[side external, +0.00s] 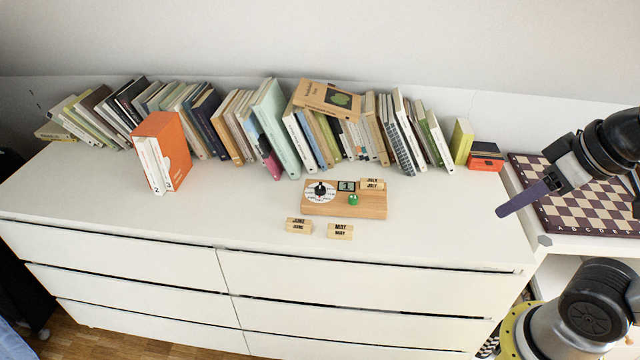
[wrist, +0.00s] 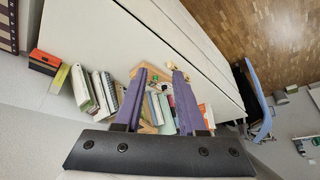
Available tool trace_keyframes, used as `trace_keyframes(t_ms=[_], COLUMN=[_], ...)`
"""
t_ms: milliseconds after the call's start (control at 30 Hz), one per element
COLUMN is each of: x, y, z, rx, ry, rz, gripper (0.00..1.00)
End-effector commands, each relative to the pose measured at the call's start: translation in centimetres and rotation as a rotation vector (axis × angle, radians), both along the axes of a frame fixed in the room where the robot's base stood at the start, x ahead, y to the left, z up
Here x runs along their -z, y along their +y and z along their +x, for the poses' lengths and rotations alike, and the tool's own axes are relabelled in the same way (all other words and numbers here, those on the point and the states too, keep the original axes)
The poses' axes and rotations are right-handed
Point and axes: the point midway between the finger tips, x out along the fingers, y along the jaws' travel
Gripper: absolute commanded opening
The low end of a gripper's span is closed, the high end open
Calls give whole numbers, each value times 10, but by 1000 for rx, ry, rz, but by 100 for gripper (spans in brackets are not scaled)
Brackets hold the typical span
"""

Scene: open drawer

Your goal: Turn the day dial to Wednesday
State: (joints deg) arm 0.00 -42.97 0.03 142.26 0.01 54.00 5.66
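The wooden desk calendar (side external: 345,208) stands on the white dresser top, in front of the row of books. On its left is the round white day dial (side external: 318,197) with a black knob (side external: 320,188); the lettering is too small to read. A tile showing 1 (side external: 346,186), a JULY block (side external: 372,184) and a small green figure (side external: 353,199) sit beside the dial. My gripper (side external: 502,211) is above the dresser's right end, well right of the calendar and empty.
JUNE (side external: 299,225) and MAY (side external: 340,231) blocks lie before the calendar. An orange slipcase (side external: 173,150) stands at left, and a leaning book row (side external: 270,120) fills the back. A chessboard (side external: 585,205) is at right. The dresser top (side external: 440,220) between calendar and gripper is clear.

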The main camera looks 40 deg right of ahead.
Motion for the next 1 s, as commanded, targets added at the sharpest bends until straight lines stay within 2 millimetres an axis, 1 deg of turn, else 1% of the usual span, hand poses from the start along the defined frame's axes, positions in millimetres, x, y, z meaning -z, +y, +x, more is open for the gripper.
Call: trace_keyframes(t_ms=[33,100,133,267,300,367,400,467,500,567,633,767,800,867,900,967,1000], x=[-18,-39,-49,-87,-97,-111,-120,-131,-137,-143,-148,-148,-146,-140,-135,-125,-117], y=[0,0,0,0,1,1,1,2,2,3,4,6,7,8,8,9,10], z=[6,16,22,53,64,83,96,117,132,155,182,232,247,270,285,306,321], rx=[37,87,108,195,221,260,285,322,346,379,417,480,497,523,539,562,576], ry=[-28,-42,-42,-36,-29,-16,-7,8,17,36,56,98,109,130,142,163,178], rz=[19,46,57,103,117,136,147,164,174,186,200,218,223,227,230,232,233], gripper=[50,63,66,66,66,66,66,66,66,66,66,66,66,66,66,66,66])
